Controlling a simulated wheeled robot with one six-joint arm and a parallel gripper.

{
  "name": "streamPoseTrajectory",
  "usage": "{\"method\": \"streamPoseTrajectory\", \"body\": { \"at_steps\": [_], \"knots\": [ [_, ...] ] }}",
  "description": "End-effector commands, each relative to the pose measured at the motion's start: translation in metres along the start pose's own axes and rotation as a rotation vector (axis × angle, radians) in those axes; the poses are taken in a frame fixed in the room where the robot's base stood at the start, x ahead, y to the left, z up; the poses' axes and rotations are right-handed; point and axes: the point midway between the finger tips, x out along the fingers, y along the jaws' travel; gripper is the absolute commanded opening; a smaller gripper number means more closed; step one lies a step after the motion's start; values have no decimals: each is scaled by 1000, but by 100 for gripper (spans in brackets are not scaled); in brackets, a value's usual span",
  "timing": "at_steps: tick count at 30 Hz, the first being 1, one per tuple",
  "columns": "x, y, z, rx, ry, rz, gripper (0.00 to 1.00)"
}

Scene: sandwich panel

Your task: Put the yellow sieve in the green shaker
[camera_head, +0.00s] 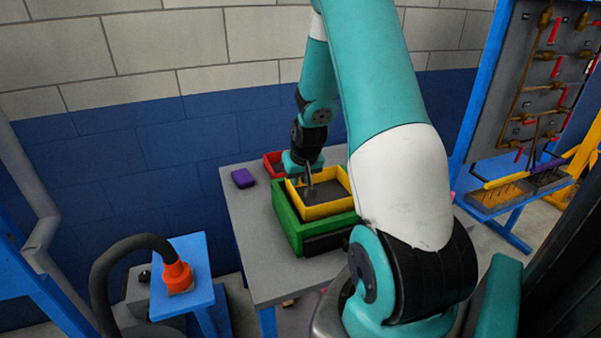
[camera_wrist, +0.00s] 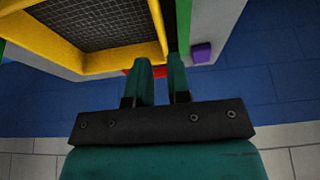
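The yellow sieve (camera_head: 328,210) is a square frame with a dark mesh floor. In the head view it is over the green shaker (camera_head: 287,224), its rim standing higher than the shaker's walls. I cannot tell whether it rests fully inside. The wrist view shows the sieve's frame (camera_wrist: 105,61) and mesh at upper left, with a green shaker wall (camera_wrist: 183,24) just to the right. My gripper (camera_head: 309,196) is at the sieve's left-back side. In the wrist view my gripper's fingers (camera_wrist: 160,62) stand on either side of the yellow wall, with little gap, and appear closed on it.
The grey table (camera_head: 249,259) carries a purple block (camera_head: 243,178) at the back left and a red container (camera_head: 272,163) behind the sieve. A blue stand with an orange-tipped hose (camera_head: 177,278) is at left. A blue-framed tool rack (camera_head: 478,110) stands at right.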

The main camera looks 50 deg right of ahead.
Motion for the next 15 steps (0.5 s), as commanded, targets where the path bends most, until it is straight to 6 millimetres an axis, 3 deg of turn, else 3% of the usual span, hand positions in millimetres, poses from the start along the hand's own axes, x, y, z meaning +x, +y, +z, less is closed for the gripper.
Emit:
{"method": "streamPoseTrajectory", "body": {
  "at_steps": [6,13,15],
  "knots": [
    [-31,0,0,0,2,0,18],
    [-40,-2,1,-2,-1,-3,18],
    [-46,-14,0,-23,-3,-22,18]
  ]
}}
